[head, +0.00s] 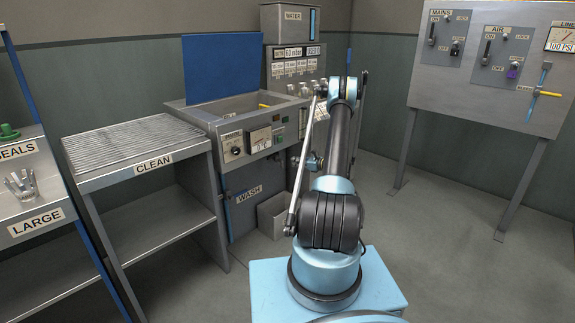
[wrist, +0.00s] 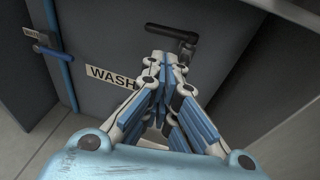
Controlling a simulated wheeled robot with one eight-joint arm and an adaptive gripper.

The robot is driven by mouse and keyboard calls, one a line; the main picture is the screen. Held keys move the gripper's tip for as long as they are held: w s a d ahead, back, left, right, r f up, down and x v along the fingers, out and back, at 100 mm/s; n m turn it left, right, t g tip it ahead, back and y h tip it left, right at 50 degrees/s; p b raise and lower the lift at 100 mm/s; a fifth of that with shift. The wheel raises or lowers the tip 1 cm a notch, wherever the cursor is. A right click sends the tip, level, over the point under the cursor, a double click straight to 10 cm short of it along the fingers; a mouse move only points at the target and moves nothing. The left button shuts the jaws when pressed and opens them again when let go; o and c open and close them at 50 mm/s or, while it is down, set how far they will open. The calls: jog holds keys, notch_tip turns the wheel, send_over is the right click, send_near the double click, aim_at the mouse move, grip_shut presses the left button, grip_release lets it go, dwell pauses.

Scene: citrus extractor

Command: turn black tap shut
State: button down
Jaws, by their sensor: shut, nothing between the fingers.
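The black tap (wrist: 176,33) is on the grey front panel marked WASH (wrist: 110,77), in the wrist view. Its lever lies roughly level across the panel, and its body bends down at the right end. My gripper (wrist: 165,58) is shut with nothing between the fingers. Its tips are just below the tap in the picture; I cannot tell whether they touch it.
A blue valve on a blue pipe (wrist: 45,48) is at the left in the wrist view. In the head view the wash machine (head: 251,199) has its blue lid (head: 222,68) raised. The CLEAN rack (head: 130,145) stands to its left. Open floor (head: 430,260) lies to the right.

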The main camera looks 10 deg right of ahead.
aim_at(273, 156)
jog(key=x, duration=1.3)
jog(key=shift+w+a+f, duration=0.15)
jog(key=shift+w+a, duration=0.05)
jog(key=shift+a, duration=0.1)
